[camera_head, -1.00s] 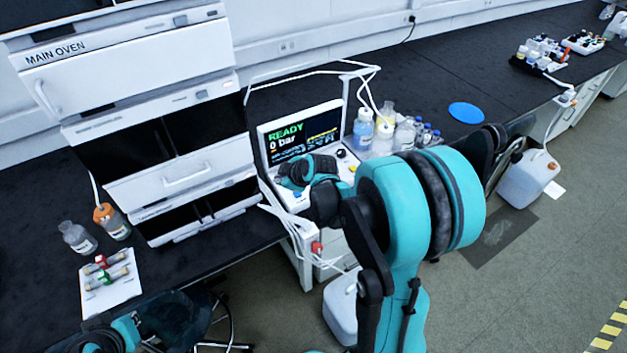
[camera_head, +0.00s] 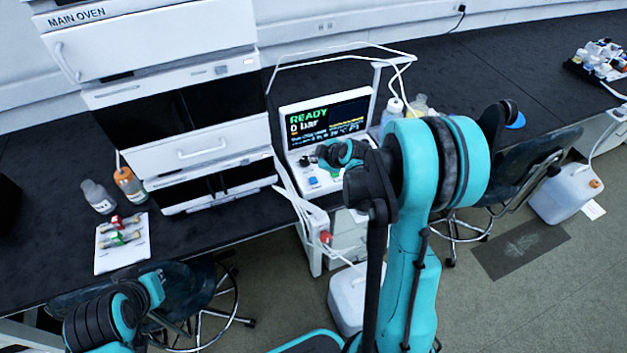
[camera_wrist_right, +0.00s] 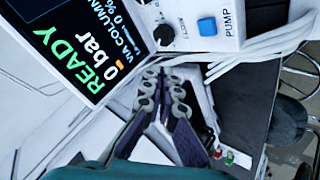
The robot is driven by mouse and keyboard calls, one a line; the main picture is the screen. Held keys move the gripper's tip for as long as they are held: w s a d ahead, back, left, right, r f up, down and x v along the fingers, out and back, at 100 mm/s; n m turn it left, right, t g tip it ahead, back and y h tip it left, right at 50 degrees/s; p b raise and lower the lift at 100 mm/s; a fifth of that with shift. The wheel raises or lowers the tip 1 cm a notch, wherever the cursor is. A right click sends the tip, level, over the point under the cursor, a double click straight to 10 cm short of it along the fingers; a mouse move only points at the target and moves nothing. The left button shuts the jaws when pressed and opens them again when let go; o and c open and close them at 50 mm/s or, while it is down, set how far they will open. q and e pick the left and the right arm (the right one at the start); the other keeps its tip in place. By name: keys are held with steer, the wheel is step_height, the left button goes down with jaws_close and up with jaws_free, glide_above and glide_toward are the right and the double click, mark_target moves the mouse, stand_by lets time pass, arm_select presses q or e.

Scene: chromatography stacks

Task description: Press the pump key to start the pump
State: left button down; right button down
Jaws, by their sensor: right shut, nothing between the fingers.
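The pump unit has a tilted screen (camera_head: 325,122) reading READY and 0 bar, with a white control panel below it. The blue pump key (camera_head: 312,181) is on that panel; in the right wrist view the blue key (camera_wrist_right: 207,26) sits beside the label PUMP, next to a black knob (camera_wrist_right: 165,34). My right gripper (camera_head: 318,156) is in front of the screen's lower edge, above the panel. In the right wrist view its fingers (camera_wrist_right: 165,78) are together and empty, apart from the key in the picture.
The white oven stack (camera_head: 180,110) stands left of the pump. Small vials lie on a white sheet (camera_head: 122,258) at left. A chair (camera_head: 515,165) stands at right.

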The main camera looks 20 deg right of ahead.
steer(key=b, duration=0.5)
glide_above(315, 181)
step_height(315, 181, down, 7)
steer(key=shift+a+f, duration=0.1)
steer(key=shift+f+b, duration=0.4)
steer(key=shift+b, duration=0.15)
stand_by(0.5)
steer(key=shift+f+b, duration=0.4)
steer(key=shift+b, duration=0.05)
steer(key=shift+f+b, duration=0.55)
stand_by(0.5)
stand_by(0.4)
steer(key=shift+r+p, duration=0.7)
steer(key=shift+r, duration=0.3)
